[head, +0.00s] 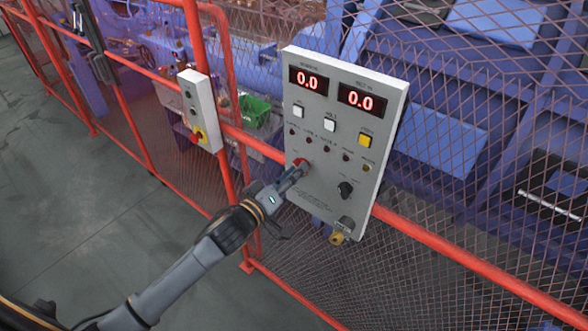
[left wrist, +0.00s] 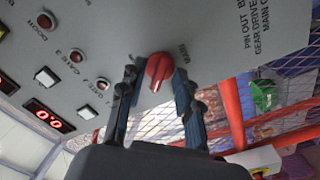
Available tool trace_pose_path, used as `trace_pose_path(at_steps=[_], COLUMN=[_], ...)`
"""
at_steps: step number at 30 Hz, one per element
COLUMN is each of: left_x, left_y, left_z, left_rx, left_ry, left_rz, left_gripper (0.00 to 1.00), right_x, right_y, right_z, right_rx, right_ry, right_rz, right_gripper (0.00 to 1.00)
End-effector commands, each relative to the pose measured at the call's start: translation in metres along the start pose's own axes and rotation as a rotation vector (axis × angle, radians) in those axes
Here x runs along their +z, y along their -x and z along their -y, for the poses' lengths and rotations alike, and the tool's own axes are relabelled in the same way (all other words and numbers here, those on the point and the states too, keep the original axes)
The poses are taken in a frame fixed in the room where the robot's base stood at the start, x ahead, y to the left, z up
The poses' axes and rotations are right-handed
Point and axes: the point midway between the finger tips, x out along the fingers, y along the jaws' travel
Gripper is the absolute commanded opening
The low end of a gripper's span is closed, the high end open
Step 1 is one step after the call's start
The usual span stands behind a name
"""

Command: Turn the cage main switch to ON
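The cage main switch is a red rotary knob (head: 301,163) at the lower left of the white control panel (head: 318,210). In the left wrist view the red knob (left wrist: 158,67) has the label "MAIN" beside it, and a pale mark on its grip points toward my gripper. My left gripper (head: 295,173) is at the panel face. In the left wrist view its two fingers (left wrist: 157,90) stand apart on either side of the knob. A gap shows on the left side; contact on the right is unclear. My right gripper is out of view.
The panel also carries two red "0.0" displays, several buttons and lamps, and a black knob (head: 345,189). A smaller box (head: 199,108) with a red and yellow knob hangs on the fence post to the left. Red rails and mesh surround the blue machine. Floor at left is clear.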

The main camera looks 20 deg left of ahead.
Motion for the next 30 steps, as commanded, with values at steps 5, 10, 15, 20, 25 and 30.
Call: trace_pose_path(at_steps=[5, 10, 15, 20, 25, 30], left_x=[0.0006, 0.0005, 0.0004, 0.0003, 0.0003, 0.0002], left_y=[-0.0015, -0.0012, -0.0011, -0.0010, -0.0010, -0.0010], left_z=[0.0004, 0.0004, 0.0004, 0.0004, 0.0005, 0.0005], left_rx=[0.000, 0.000, 0.000, -0.001, -0.001, -0.001], left_ry=[0.000, 0.000, 0.000, -0.003, -0.029, -0.107], left_rz=[0.001, 0.001, 0.000, 0.000, 0.000, 0.000], left_gripper=[0.33, 0.19, 0.00, 0.00, 0.00, 0.00], right_x=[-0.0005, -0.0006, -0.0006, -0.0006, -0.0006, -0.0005], right_y=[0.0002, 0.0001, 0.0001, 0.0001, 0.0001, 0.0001], right_z=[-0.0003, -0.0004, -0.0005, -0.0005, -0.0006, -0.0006], right_rx=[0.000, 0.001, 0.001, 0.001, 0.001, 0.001], right_ry=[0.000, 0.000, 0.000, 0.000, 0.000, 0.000], right_rz=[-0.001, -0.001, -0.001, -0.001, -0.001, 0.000], right_gripper=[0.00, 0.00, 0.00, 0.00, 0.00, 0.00])
